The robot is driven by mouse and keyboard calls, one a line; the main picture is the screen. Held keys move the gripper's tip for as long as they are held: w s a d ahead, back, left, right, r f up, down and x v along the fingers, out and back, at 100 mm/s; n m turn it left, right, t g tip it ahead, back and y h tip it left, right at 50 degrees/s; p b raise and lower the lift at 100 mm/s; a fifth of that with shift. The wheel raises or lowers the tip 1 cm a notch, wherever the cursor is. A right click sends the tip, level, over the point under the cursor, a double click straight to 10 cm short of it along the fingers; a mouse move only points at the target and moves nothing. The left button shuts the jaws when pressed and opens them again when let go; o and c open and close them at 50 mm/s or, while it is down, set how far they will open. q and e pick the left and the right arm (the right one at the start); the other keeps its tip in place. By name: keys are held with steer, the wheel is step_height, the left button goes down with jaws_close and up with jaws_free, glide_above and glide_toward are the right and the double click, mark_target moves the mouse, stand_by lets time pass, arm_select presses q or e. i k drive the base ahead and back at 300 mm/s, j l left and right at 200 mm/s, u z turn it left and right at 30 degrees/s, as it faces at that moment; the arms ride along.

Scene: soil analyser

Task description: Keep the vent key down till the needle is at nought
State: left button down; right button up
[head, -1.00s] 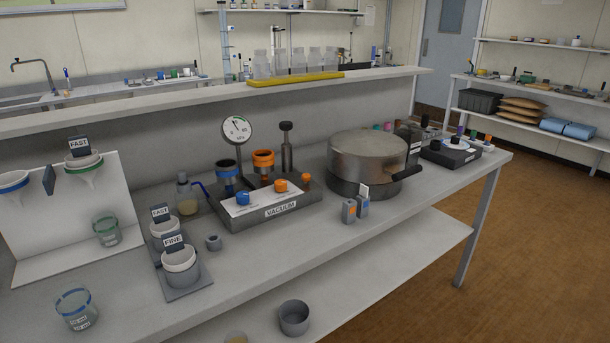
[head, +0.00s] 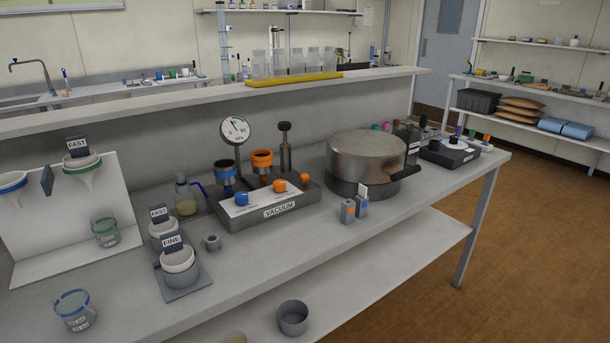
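The vacuum unit (head: 282,211) stands mid-bench, a grey base with a white top panel labelled VACUUM. The panel carries a blue knob (head: 241,199) and an orange knob (head: 280,186). A smaller orange knob (head: 305,179) stands at its right end. Which of these is the vent key, I cannot tell. A round white dial gauge (head: 235,130) rises behind the unit. Its dark needle points up and to the left, but the scale is too small to read. A blue-ringed holder (head: 225,172) and an orange-ringed holder (head: 262,160) stand behind the panel. Neither gripper shows.
The front bench strip is mostly clear.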

mark_target(304, 177)
steer(key=i+l, duration=0.15)
steer(key=l, duration=0.2)
steer(key=i+l, duration=0.15)
steer(key=l, duration=0.2)
steer(key=i+l+u, duration=0.1)
steer(key=l, duration=0.25)
steer(key=i+l, duration=0.2)
steer(key=l, duration=0.2)
steer(key=i+l, duration=0.15)
steer(key=l, duration=0.2)
steer(key=i+l, duration=0.15)
steer(key=l, duration=0.25)
steer(key=j+u, duration=0.05)
